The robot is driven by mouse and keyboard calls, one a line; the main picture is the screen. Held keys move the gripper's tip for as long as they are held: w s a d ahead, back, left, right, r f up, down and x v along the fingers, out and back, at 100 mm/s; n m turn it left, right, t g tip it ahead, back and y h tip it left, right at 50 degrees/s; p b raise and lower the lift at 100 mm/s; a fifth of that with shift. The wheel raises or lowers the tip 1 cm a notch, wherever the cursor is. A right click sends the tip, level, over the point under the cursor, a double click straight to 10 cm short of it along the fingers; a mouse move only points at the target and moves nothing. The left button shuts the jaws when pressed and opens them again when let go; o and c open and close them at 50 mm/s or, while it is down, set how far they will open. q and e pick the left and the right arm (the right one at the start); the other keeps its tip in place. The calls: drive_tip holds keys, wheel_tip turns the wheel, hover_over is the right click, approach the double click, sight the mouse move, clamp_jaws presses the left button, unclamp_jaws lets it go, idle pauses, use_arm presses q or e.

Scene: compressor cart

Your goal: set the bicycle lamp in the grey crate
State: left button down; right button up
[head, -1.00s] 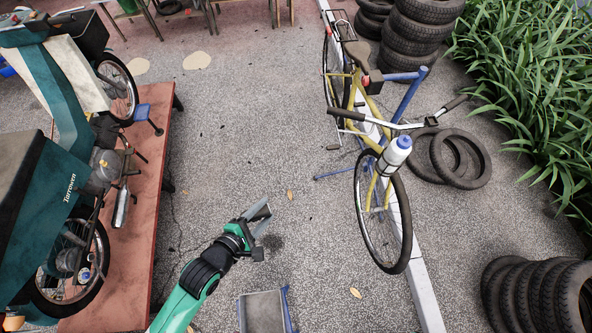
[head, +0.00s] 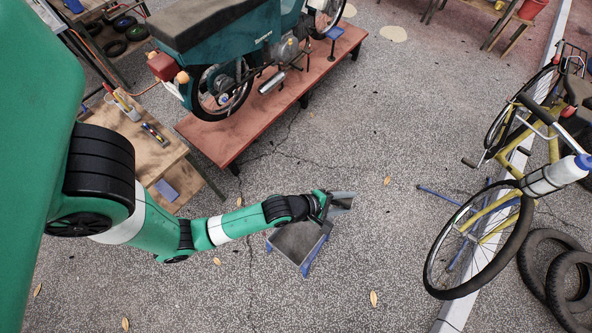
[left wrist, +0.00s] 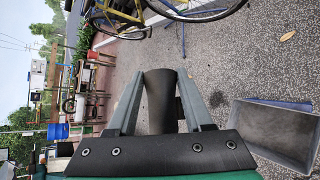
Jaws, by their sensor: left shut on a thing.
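My left gripper (head: 342,201) reaches out over the paving beside the grey crate (head: 297,243) in the head view. In the left wrist view my left gripper (left wrist: 160,76) is shut on a dark, rounded thing (left wrist: 160,100), which I take to be the bicycle lamp. The lamp is hard to make out in the head view. The grey crate (left wrist: 277,132) is open-topped and looks empty. In the left wrist view it lies to the right of the fingers, apart from the lamp. My right gripper is not in view.
A yellow bicycle (head: 490,225) with a white bottle stands at the right, near loose tyres (head: 550,265). A teal motorbike (head: 225,60) stands on a red platform (head: 232,147). A wooden workbench (head: 150,150) is at the left. The paving in front of the crate is mostly clear.

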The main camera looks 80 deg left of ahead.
use_arm(q)
drive_tip(key=w+a+f+n+g+y+b, duration=0.1)
drive_tip(key=w+a+f+n+y+b, duration=0.1)
drive_tip(key=a+f+b, duration=0.8)
drive_tip(key=w+a+f+n+y+b, duration=0.1)
drive_tip(key=a+f+b, duration=0.4)
drive_tip(key=f+b, duration=1.1)
drive_tip(key=w+a+f+n+g+y+b, duration=0.1)
drive_tip(key=w+a+f+n+y+b, duration=0.1)
drive_tip(key=a+f+b, duration=0.8)
drive_tip(key=s+d+f+b, duration=0.5)
drive_tip(key=s+f, duration=0.1)
drive_tip(key=f, duration=0.2)
drive_tip(key=s+d+f+b, duration=0.5)
drive_tip(key=f+b, duration=0.1)
drive_tip(key=f, duration=0.2)
drive_tip(key=shift+s+d+b, duration=0.3)
drive_tip(key=shift+s, duration=0.1)
drive_tip(key=shift+f, duration=0.1)
